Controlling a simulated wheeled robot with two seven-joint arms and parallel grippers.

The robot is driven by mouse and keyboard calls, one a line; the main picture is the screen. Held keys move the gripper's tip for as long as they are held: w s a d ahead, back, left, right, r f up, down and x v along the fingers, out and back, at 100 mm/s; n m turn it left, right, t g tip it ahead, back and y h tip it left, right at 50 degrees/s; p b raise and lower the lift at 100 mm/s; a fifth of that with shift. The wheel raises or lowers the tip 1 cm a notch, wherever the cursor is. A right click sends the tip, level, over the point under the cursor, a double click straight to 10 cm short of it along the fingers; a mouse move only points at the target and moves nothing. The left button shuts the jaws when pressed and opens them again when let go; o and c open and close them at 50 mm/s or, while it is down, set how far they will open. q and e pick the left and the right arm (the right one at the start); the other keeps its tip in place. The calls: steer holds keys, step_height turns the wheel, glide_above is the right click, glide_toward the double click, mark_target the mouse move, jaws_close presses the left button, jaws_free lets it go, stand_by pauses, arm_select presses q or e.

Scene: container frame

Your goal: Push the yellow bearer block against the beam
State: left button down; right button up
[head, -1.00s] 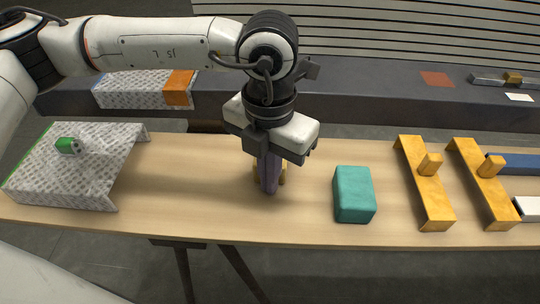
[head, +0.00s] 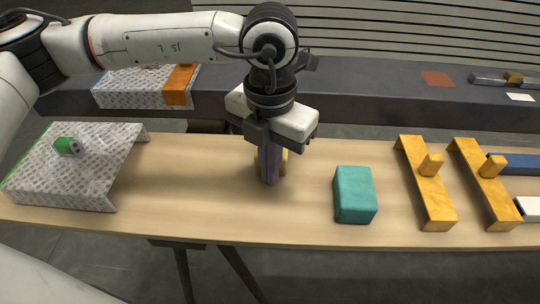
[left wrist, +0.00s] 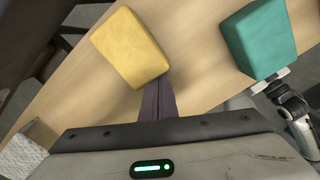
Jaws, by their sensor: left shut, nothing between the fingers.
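The yellow bearer block (left wrist: 131,47) lies on the wooden table in the left wrist view. In the head view only slivers of the block (head: 285,161) show behind my fingers. My left gripper (head: 270,182) is shut and empty, pointing down at the block's near side. In the wrist view its fingertips (left wrist: 160,88) are at the block's lower edge; I cannot tell whether they touch. A long dark grey beam (head: 345,95) runs behind the table. Part of my right arm (left wrist: 293,110) shows at the wrist view's lower right; its finger state is unclear.
A teal block (head: 354,194) stands right of my left gripper, also in the wrist view (left wrist: 262,40). Two yellow notched pieces (head: 425,190) lie farther right. A white patterned stand (head: 100,180) with a green item (head: 67,146) is at the left. The table between is clear.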

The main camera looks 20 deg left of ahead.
arm_select(q)
steer(key=shift+w+a+b, duration=0.1)
steer(key=shift+w+a, duration=0.1)
steer(key=shift+w, duration=0.45)
steer(key=shift+w+a+b, duration=0.1)
steer(key=shift+w+a, duration=0.1)
steer(key=shift+w, duration=0.5)
steer(key=shift+w+a+b, duration=0.1)
steer(key=shift+w+a, duration=0.1)
steer(key=shift+w, duration=0.45)
steer(key=shift+s+d+b, duration=0.2)
steer(key=shift+s+b, duration=0.05)
steer(key=shift+s, duration=0.5)
steer(key=shift+s+d+b, duration=0.2)
steer(key=shift+s, duration=0.5)
steer(key=shift+r+p, duration=1.05)
steer(key=shift+r, duration=0.7)
step_height(320, 180, up, 5)
steer(key=shift+f+p, duration=0.2)
steer(key=shift+p, duration=1.05)
